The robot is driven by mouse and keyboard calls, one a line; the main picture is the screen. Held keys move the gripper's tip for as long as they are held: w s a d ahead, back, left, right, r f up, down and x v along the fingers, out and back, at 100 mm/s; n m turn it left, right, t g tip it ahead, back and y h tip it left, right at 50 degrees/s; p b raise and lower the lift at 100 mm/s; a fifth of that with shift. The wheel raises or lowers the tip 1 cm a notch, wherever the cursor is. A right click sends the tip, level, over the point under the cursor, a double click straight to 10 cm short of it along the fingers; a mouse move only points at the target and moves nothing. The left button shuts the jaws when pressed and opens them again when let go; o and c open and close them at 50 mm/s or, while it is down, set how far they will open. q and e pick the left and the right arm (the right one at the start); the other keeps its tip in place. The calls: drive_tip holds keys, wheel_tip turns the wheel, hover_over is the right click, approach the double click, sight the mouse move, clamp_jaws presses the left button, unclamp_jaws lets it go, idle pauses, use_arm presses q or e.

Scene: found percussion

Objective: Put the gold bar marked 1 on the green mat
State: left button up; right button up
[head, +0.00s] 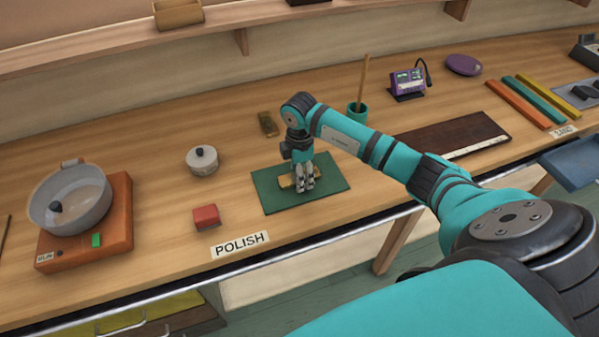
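The green mat (270,200) lies flat on the wooden bench, behind the POLISH label. A gold bar (286,182) is at the mat's middle, low over it or resting on it. My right gripper (304,183) points down at this bar, and its fingers cover part of it. I cannot tell whether the fingers grip it. A second, darker brownish-gold bar (267,123) lies on the bench behind the mat. No number is readable on either bar. My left gripper is out of view.
A red block (206,217) and a round white lidded pot (202,160) stand left of the mat. An orange unit (115,225) bears a grey pan (85,200). A teal cup (357,112) with a stick and a dark board (455,135) are to the right.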

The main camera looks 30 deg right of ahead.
drive_tip(key=shift+r, duration=0.1)
wheel_tip(320, 180, up, 12)
drive_tip(key=b, duration=0.3)
idle(0.3)
